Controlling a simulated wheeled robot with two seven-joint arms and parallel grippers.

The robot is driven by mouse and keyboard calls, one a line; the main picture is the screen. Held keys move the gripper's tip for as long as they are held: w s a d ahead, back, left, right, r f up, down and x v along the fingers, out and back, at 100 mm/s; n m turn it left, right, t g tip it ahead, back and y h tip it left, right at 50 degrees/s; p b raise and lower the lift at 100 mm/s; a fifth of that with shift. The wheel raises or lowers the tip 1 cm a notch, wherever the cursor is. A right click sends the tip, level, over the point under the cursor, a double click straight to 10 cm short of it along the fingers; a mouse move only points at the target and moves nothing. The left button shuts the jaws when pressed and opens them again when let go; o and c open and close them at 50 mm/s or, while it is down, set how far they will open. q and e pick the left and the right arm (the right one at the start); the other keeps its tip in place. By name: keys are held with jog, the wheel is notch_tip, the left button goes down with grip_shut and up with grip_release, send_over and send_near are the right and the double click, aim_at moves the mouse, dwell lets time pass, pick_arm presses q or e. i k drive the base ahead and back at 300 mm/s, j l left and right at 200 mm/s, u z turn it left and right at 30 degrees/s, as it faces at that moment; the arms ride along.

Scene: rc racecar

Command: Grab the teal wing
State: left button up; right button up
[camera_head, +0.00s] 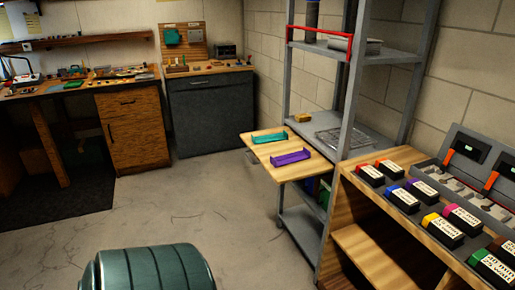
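The teal wing (269,137) lies on a small wooden board (283,173) that sticks out from the grey metal shelf. A purple wing (290,158) of similar shape lies in front of it on the same board, a little apart. Nothing covers the teal wing. Neither of my grippers shows in the head view.
The grey shelf (300,221) has uprights close to the board. A wooden bench (400,235) with several coloured boxes stands at the right. A green ribbed cylinder (147,270) is at the bottom. The concrete floor (215,210) left of the board is clear.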

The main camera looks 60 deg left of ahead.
aim_at(281, 136)
jog(key=u, duration=1.8)
